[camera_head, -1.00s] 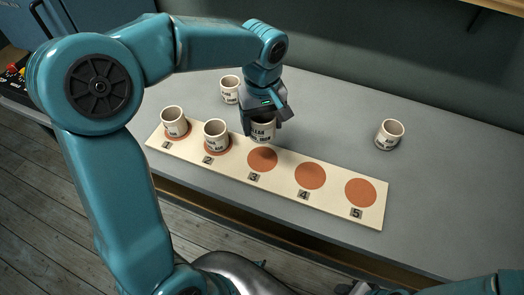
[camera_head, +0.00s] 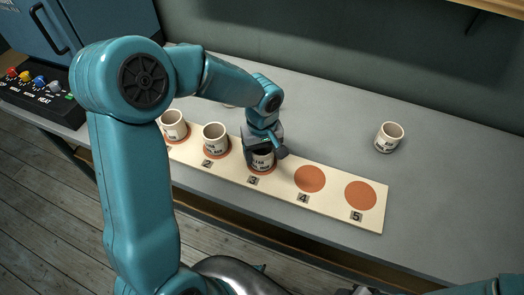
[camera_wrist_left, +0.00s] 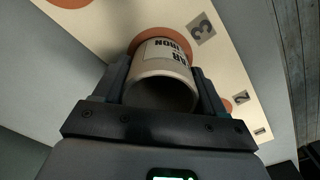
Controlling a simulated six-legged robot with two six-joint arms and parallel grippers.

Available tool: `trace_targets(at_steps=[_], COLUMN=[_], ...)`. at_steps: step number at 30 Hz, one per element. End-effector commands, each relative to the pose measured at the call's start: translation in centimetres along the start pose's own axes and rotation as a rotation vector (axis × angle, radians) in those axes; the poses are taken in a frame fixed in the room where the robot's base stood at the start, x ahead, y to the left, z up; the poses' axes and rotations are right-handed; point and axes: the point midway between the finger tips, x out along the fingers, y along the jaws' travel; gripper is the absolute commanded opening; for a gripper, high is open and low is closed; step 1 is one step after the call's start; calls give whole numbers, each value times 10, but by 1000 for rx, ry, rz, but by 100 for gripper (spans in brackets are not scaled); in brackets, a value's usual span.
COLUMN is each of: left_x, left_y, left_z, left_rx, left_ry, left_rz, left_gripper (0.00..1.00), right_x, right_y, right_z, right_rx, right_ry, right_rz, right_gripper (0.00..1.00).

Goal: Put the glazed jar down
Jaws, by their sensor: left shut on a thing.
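My left gripper (camera_head: 264,150) is shut on a cream glazed jar (camera_head: 262,161) with dark lettering, over the orange disc marked 3. In the left wrist view the jar (camera_wrist_left: 163,78) sits between the two fingers, its label showing "IRON", with part of the orange disc (camera_wrist_left: 150,34) behind it. Whether its base touches the disc I cannot tell. The cream board (camera_head: 335,214) carries numbered orange discs. One jar (camera_head: 174,125) stands on the leftmost disc and another jar (camera_head: 215,138) on disc 2. My right gripper is not in view.
The discs marked 4 (camera_head: 310,179) and 5 (camera_head: 360,196) are bare. A separate jar (camera_head: 389,137) stands on the grey table at the right. A control panel (camera_head: 40,84) with coloured knobs is at the far left. Another jar behind my left arm is mostly hidden.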

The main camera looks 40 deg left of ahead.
Motion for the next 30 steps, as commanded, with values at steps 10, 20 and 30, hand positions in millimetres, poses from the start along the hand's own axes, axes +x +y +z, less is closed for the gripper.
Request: trace_targets(at_steps=[10,20,30], left_x=[2,-29,-103], left_y=[0,1,1], left_z=[0,-1,0], left_rx=[0,0,0], left_ry=[0,5,3], left_rz=[0,3,2], left_gripper=[96,96,96], right_x=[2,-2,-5], right_y=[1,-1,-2], right_z=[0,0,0], right_rx=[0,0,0], right_ry=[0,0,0], right_rz=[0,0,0], right_gripper=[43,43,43])
